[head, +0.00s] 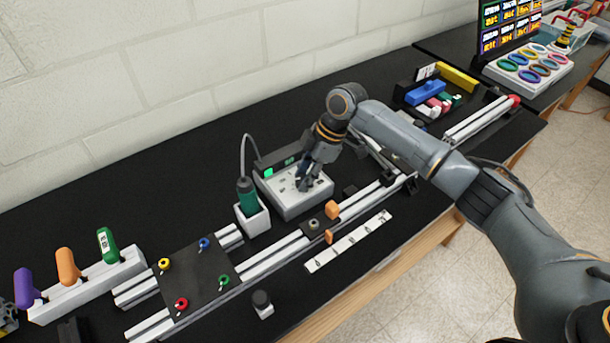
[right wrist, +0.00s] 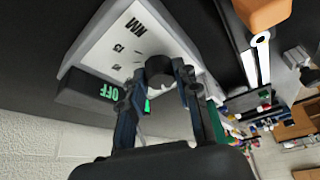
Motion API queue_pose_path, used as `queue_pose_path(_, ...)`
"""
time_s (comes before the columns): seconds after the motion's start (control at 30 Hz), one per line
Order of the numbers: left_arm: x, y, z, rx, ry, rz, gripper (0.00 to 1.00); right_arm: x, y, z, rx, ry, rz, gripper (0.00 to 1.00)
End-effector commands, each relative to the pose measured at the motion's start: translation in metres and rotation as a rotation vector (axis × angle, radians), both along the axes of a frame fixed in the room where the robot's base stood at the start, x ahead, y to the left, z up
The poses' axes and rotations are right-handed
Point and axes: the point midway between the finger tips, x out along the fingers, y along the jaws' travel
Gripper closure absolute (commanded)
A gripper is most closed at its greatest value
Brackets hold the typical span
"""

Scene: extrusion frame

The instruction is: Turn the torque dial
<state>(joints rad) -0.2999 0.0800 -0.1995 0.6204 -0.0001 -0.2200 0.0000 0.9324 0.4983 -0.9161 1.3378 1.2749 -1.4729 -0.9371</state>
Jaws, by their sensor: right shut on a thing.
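The torque dial (right wrist: 184,72) is a dark round knob on the white sloped face of a control box (head: 291,204). My right gripper (head: 304,186) is over the box face in the head view, pointing down. In the right wrist view its two fingers (right wrist: 175,78) are shut on the dial, one on each side. The gripper covers the dial in the head view. My left gripper is not in view.
A green screwdriver (head: 246,196) stands in a white holder left of the box, with a cable to it. Aluminium rails (head: 270,262) and a dark plate (head: 195,278) with coloured pieces lie in front. A rack (head: 90,286) holds coloured-handled tools. Black bench is clear behind.

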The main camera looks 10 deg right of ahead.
Motion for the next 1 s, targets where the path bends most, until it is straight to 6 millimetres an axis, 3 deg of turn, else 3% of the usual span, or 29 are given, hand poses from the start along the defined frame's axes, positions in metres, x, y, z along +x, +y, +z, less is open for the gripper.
queue_pose_path(0.67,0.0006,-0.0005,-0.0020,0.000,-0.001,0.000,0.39,0.0004,0.0010,0.0002,0.000,-0.001,0.075,1.00)
queue_pose_path(0.7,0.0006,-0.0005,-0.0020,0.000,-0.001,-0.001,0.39,0.0004,0.0010,0.0002,0.000,-0.001,0.075,0.63)
queue_pose_path(0.77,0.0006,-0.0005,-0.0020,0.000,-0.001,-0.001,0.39,0.0004,0.0009,0.0003,0.000,-0.001,0.074,0.51)
queue_pose_path(0.8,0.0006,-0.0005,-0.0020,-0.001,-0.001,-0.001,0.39,0.0004,0.0009,0.0003,0.000,-0.001,0.074,0.46)
queue_pose_path(1.0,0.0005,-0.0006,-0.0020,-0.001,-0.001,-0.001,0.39,0.0005,0.0006,0.0001,0.000,-0.001,0.073,0.46)
